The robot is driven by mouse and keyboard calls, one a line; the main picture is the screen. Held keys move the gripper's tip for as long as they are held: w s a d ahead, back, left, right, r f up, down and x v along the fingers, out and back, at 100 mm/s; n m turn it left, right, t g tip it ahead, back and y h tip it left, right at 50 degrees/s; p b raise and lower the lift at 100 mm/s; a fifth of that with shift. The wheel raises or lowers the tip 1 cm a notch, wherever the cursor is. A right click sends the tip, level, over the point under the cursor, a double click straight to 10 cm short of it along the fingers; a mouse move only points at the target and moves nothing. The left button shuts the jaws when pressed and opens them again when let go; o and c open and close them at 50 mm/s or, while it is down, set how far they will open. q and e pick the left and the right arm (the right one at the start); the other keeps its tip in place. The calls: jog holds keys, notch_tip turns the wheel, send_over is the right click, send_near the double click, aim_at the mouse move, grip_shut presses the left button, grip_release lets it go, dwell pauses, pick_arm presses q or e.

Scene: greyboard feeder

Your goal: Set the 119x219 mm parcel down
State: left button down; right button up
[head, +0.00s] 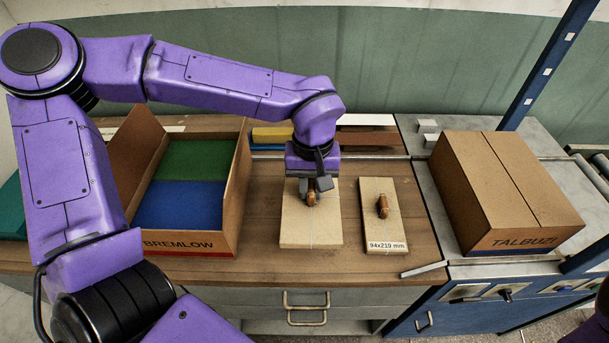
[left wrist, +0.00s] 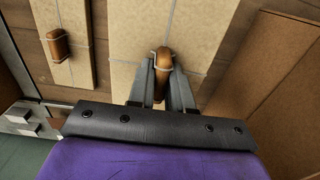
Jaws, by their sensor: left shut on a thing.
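The wider tan parcel (head: 311,231) is at the middle of the wooden bench, with a brown handle (head: 311,199) on top. No size label shows on it. My left gripper (head: 314,188) is above it, shut on that handle; the left wrist view shows the fingers (left wrist: 162,88) on both sides of the handle. I cannot tell whether the parcel touches the bench or hangs slightly above it. A narrower parcel (head: 381,226), labelled 94x219 mm, lies to its right with its own brown handle, a small gap between them. My right gripper is out of view.
An open carton marked BREMLOW (head: 190,243), with green and blue contents, stands left of the parcels. A closed carton marked TALBUZI (head: 500,190) stands at right on a grey surface. Yellow, blue and brown pieces lie behind. Bare bench (head: 410,262) shows beside the narrower parcel.

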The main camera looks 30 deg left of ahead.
pick_arm(q)
jog(key=w+f, duration=0.1)
jog(key=w+a, duration=0.1)
jog(key=w+a+f, duration=0.1)
jog(key=w, duration=0.1)
jog(key=shift+f, duration=0.35)
jog(key=w+f, duration=0.1)
jog(key=f, duration=0.1)
jog(key=a+f, duration=0.1)
jog(key=f, duration=0.1)
jog(key=w+f, duration=0.1)
jog(key=f, duration=0.2)
jog(key=shift+w+a+p, duration=0.3)
jog(key=shift+w+a, duration=0.05)
jog(key=shift+s, duration=0.2)
jog(key=shift+f, duration=0.1)
jog(key=c, duration=1.3)
grip_release()
jog(key=shift+f, duration=0.15)
jog(key=shift+c, duration=0.2)
jog(key=o, duration=0.3)
